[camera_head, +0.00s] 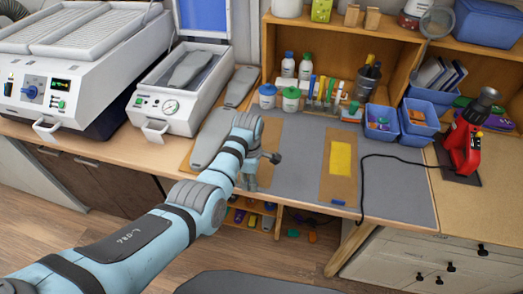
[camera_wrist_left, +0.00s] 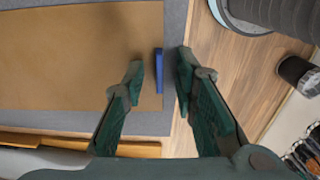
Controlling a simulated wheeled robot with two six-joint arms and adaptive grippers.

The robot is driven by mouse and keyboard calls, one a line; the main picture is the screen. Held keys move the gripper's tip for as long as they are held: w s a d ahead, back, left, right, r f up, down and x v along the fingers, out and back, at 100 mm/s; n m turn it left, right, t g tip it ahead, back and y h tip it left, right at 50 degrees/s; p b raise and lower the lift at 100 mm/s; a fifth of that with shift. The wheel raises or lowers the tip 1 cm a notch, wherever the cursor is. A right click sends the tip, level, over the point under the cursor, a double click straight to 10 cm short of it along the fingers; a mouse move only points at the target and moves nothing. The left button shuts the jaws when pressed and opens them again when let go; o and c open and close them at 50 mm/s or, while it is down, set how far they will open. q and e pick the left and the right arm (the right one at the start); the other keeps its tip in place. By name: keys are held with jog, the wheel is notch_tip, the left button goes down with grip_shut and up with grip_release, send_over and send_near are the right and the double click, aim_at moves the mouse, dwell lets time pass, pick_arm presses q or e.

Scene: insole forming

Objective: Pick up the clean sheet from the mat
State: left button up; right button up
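A plain tan sheet (camera_head: 267,132) lies on the grey mat (camera_head: 300,150) in the head view, partly hidden by my left arm. In the left wrist view the plain sheet (camera_wrist_left: 70,60) fills the upper left, with a blue tab (camera_wrist_left: 159,70) at its edge. A second tan sheet (camera_head: 325,172) with a yellow patch (camera_head: 341,158) lies to the right. My left gripper (camera_head: 261,172) is at the near end of the plain sheet. In the left wrist view my left gripper (camera_wrist_left: 160,74) is open, its fingertips appearing either side of the tab; contact cannot be told. My right gripper is not in view.
Bottles (camera_head: 291,98) and a tool rack stand behind the mat. Blue bins (camera_head: 381,122) and a red tool (camera_head: 462,140) with a black cable are to the right. A white machine (camera_head: 175,105) stands left. The mat between the two sheets is clear.

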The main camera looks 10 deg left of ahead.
pick_arm(q)
grip_shut()
jog(key=shift+r, duration=0.15)
